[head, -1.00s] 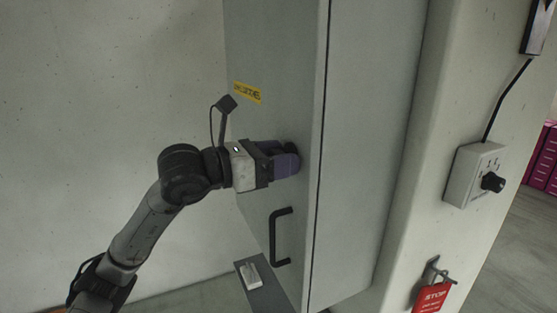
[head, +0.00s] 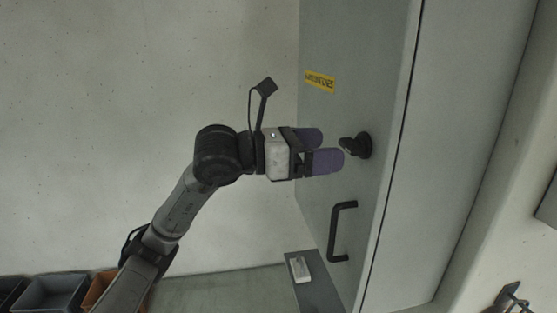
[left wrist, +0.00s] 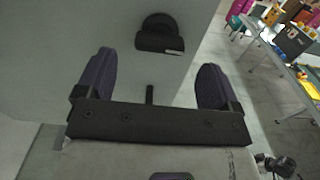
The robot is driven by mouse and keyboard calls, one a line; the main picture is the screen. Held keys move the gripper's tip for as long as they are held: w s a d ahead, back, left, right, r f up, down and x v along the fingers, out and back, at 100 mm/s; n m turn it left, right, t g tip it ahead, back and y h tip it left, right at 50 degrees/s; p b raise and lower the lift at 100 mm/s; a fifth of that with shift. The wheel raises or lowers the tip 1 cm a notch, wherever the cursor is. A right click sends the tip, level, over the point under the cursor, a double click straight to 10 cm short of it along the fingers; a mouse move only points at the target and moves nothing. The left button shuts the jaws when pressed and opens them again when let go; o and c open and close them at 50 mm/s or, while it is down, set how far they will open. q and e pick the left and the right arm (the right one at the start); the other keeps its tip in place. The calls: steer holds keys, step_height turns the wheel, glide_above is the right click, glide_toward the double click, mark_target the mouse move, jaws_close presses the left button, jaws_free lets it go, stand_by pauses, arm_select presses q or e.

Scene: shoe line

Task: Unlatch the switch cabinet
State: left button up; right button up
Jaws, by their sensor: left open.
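The grey switch cabinet (head: 345,100) stands with its door facing my left arm. Its black latch knob (head: 357,146) sits on the door below a yellow label (head: 320,81). A black bar handle (head: 340,230) is lower on the door. My left gripper (head: 325,149) is open and empty, just left of the knob and apart from it. In the left wrist view the knob (left wrist: 158,36) lies ahead, between and beyond the two purple fingers (left wrist: 155,82). My right gripper is not in view.
A small shelf (head: 314,285) with a pale object (head: 299,269) on it is below the handle. Grey and orange bins (head: 52,292) stand at the lower left. A concrete pillar (head: 490,215) is right of the cabinet. Tables (left wrist: 295,85) show in the left wrist view.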

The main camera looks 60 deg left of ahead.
arm_select(q)
steer(key=b+v, duration=0.3)
steer(key=v, duration=0.5)
stand_by(0.5)
